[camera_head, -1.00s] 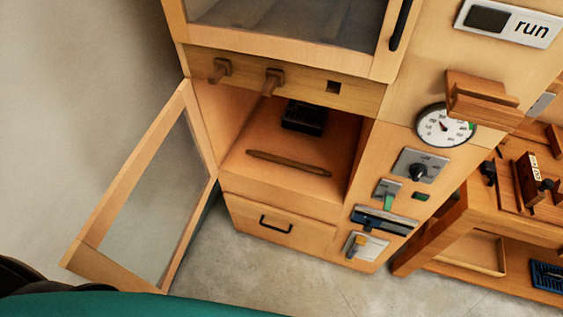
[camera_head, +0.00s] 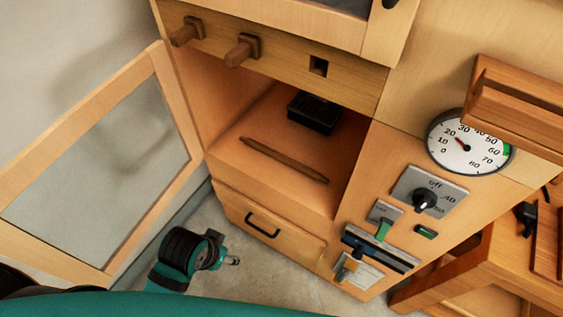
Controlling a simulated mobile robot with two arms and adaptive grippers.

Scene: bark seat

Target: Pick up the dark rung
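The dark rung (camera_head: 284,160) is a long brown bar with tapered ends. It lies slantwise on the floor of the open compartment in the wooden cabinet, near its front edge. My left arm shows at the bottom of the head view, teal and black. The small metal piece at its end, seemingly my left gripper (camera_head: 233,261), is low in front of the drawer, well below the rung and apart from it. It is too small to tell open or shut. My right gripper is not in view.
A black slotted block (camera_head: 312,112) sits behind the rung. The glazed door (camera_head: 100,165) stands open at the left. Two pegs, one of them a nearer peg (camera_head: 243,49), stick out above the opening. A drawer handle (camera_head: 262,224) protrudes below. A wooden ledge (camera_head: 515,105) juts out at the right.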

